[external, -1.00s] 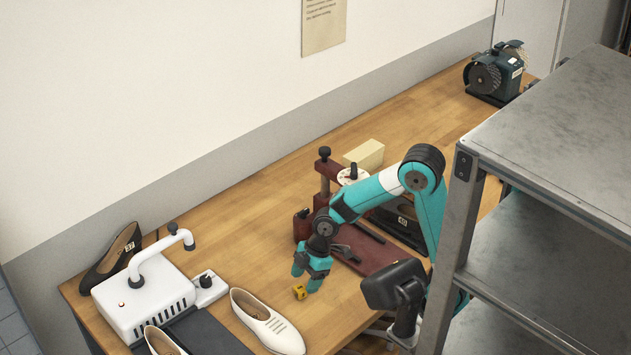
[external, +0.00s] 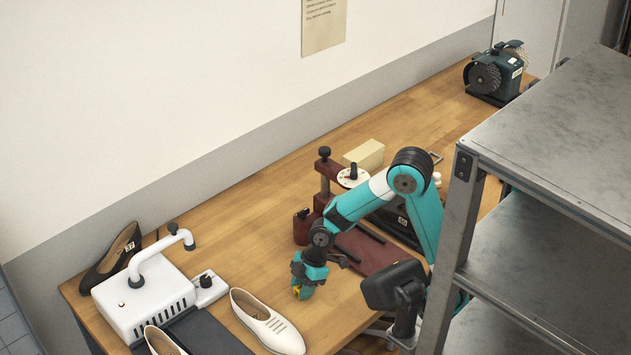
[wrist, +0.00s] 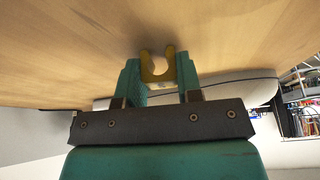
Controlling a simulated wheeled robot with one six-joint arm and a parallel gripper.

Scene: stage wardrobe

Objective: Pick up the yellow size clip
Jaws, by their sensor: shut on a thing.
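The yellow size clip (wrist: 157,74) sits between the two teal fingers of my gripper (wrist: 158,78) in the wrist view. Its open U-shaped end points away from the palm. The fingers touch it on both sides. In the external view my gripper (external: 303,290) is low at the bench top, shut on the clip, and only a small yellow part of the clip (external: 297,290) shows. I cannot tell whether the clip still touches the wood.
A white shoe (external: 266,322) lies to the left of my gripper on the wooden bench (external: 240,230). A white machine (external: 143,300) stands further left. A dark red press (external: 365,250) is close behind my gripper. A metal shelf (external: 540,130) stands at right.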

